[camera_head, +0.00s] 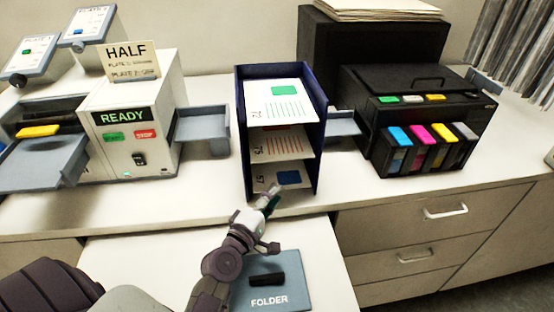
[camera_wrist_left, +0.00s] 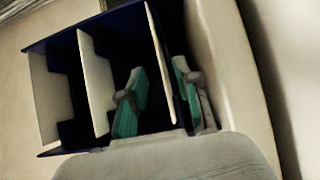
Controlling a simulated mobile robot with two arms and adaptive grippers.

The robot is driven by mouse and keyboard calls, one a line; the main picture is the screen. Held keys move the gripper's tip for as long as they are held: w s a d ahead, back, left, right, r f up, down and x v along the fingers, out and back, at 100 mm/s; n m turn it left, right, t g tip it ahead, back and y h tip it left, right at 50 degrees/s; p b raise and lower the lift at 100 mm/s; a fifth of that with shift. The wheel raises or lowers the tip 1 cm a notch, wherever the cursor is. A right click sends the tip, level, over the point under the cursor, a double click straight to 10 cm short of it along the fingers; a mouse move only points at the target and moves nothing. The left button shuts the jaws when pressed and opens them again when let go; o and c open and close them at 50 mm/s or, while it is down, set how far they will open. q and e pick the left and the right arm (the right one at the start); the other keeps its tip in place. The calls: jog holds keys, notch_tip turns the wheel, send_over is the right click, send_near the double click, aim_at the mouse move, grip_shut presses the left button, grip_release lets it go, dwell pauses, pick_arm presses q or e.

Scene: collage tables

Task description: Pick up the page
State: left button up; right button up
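Several compartments of a dark blue rack (camera_head: 241,125) hold white pages. The top page (camera_head: 273,100) has a green block and "72", the middle page (camera_head: 268,147) an orange block and "75", the lowest page (camera_head: 268,176) a blue block and "57". My left gripper (camera_head: 270,202) is at the rack's bottom front, by the lowest page. My right gripper is not in view.
A blue-grey folder (camera_head: 300,290) with a black handle lies on the white front surface under my left arm. A "READY" machine (camera_head: 160,110) stands left of the rack and a black printer (camera_head: 420,105) with coloured cartridges right. Drawers (camera_head: 410,225) lie below the counter.

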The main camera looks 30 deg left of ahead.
pick_arm(q)
jog(key=w, duration=0.3)
jog(key=shift+w+a+f, duration=0.1)
jog(key=shift+w+f, duration=0.05)
jog(key=shift+w, duration=0.05)
jog(key=shift+s, duration=0.15)
jog(key=shift+c, duration=0.5)
grip_shut()
jog(key=shift+p, duration=0.3)
